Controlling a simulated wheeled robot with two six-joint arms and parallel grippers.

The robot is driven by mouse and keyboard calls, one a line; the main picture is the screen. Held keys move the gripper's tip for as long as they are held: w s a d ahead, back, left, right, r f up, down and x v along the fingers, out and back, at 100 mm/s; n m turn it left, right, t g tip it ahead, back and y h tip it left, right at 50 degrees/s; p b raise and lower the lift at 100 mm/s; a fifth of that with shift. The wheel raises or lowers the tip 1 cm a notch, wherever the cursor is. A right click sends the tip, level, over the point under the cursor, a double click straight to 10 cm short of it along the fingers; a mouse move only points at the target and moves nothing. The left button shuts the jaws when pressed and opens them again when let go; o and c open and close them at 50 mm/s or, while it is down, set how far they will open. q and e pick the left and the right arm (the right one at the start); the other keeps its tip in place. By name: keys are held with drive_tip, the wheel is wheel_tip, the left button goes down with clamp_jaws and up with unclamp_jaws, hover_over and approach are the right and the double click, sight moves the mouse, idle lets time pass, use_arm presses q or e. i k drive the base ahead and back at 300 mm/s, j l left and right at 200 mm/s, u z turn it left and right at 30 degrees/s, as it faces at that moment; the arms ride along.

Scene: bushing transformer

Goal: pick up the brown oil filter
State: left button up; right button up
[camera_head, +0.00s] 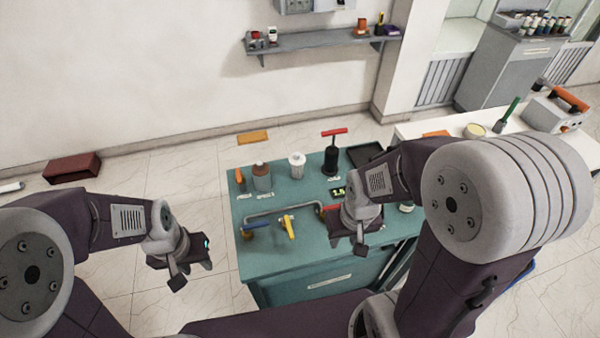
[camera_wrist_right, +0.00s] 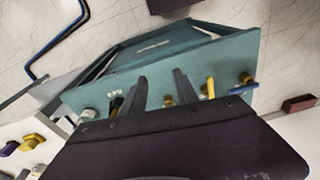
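In the right wrist view I cannot make out the filter. My left gripper (camera_head: 186,276) hangs in the air left of the bench, apart from everything; its finger gap is not clear. My right gripper (camera_head: 348,243) is over the bench's right part, right of the cylinders. In the right wrist view its fingers (camera_wrist_right: 160,80) are apart with nothing between them.
An orange-brown handled item (camera_head: 240,180) stands at the bench's left edge, and a black red-handled tool (camera_head: 331,155) further right. A grey pipe with yellow valves (camera_head: 288,223) lies in front of the cylinders. A white table (camera_head: 470,150) adjoins the bench.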

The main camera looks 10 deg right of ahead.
sight(261, 168)
drive_tip(key=j+z, duration=0.3)
drive_tip(key=j, duration=0.2)
drive_tip(key=j+z, duration=0.35)
drive_tip(key=j, duration=0.15)
drive_tip(key=j+z, duration=0.3)
drive_tip(key=j, duration=0.2)
drive_tip(key=k+j+z, duration=0.2)
drive_tip(key=j+z, duration=0.15)
drive_tip(key=i+j+z, duration=0.2)
drive_tip(key=j+z, duration=0.2)
drive_tip(key=j, duration=0.25)
drive_tip(key=i+j+z, duration=0.1)
drive_tip(key=j+z, duration=0.3)
drive_tip(key=j, duration=0.25)
drive_tip(key=j+z, duration=0.35)
drive_tip(key=j, duration=0.3)
drive_tip(key=k+j+z, duration=0.1)
drive_tip(key=j+z, duration=0.3)
drive_tip(key=j, duration=0.3)
